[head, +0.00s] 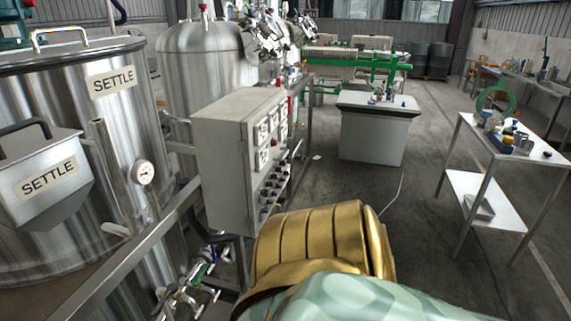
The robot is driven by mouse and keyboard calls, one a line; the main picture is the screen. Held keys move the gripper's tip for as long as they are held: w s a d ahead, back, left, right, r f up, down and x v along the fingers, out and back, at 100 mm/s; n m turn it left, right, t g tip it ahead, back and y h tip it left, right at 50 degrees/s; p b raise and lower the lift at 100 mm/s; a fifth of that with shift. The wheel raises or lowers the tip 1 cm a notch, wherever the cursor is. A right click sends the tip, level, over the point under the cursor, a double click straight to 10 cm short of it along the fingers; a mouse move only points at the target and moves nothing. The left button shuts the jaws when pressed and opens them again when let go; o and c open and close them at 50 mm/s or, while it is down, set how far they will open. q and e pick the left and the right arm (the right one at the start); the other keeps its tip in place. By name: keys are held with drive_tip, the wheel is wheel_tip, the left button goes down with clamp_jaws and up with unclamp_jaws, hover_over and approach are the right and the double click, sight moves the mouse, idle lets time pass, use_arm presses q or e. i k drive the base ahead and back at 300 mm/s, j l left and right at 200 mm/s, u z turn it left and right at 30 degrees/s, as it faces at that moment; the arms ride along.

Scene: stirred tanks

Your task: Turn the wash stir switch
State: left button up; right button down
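A grey control cabinet (224,165) stands left of centre, its panel face turned right and seen at a steep slant. The panel has white square dials (264,132) in its upper part and rows of small dark knobs or switches (275,185) below. Their labels are too small to read, so I cannot tell which one is the wash stir switch. My gold and pale green arm rises from the bottom edge, just right of the panel's lower end. Neither gripper's fingers show. I cannot tell whether anything of mine touches the panel.
Steel tanks labelled SETTLE (112,78) fill the left, with a metal rail (150,255) and valves (190,290) below. A grey bench (372,140) stands beyond the cabinet. A white table (490,145) with small items stands right. The floor between them is open.

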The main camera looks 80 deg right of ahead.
sight(265, 192)
drive_tip(key=z, duration=2.55)
